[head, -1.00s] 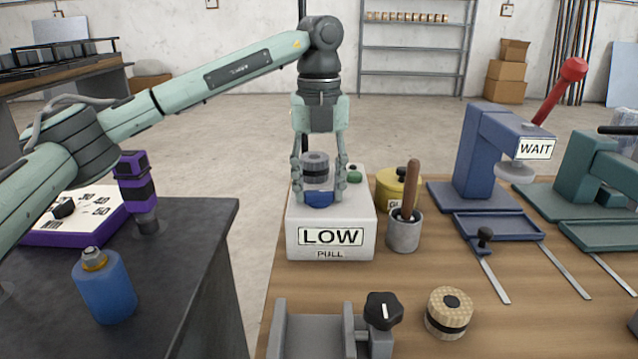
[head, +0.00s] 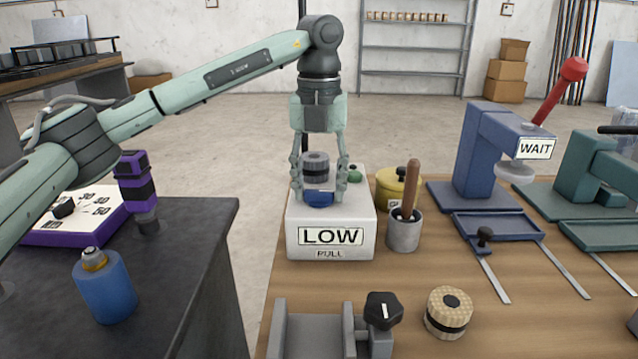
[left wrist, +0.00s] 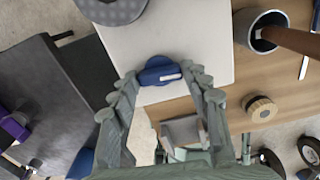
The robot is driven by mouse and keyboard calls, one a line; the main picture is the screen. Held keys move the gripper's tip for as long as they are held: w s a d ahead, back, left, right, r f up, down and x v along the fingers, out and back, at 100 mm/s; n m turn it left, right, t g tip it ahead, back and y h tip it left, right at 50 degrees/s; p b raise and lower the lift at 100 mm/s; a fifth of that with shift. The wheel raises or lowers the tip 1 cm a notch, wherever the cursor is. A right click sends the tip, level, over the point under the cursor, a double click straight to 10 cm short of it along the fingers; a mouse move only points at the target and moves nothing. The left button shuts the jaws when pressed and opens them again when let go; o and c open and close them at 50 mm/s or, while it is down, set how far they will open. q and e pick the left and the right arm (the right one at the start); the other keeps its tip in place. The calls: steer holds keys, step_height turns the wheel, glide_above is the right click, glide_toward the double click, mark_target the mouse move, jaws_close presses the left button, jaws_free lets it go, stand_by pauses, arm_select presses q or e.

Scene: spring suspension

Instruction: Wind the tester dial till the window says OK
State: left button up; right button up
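The tester is a white box (head: 345,222) on the wooden bench, and its front window (head: 331,236) reads LOW, with PULL printed below. A blue dial (head: 319,198) sits on its top, and it also shows in the left wrist view (left wrist: 159,72) with a pale mark on it. A grey ribbed cylinder (head: 315,166) stands just behind the dial. My left gripper (head: 320,190) points down over the tester, its fingers apart on either side of the dial. My right gripper is in no view.
A blue press (head: 484,150) shows WAIT. A grey fixture (head: 310,335) with a black knob lies in front.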

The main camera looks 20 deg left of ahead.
mark_target(319, 191)
arm_select(q)
steer(key=o, duration=0.3)
steer(key=shift+o, duration=0.2)
step_height(319, 191, up, 12)
stand_by(0.4)
step_height(319, 191, down, 12)
steer(key=shift+f, duration=0.1)
stand_by(0.6)
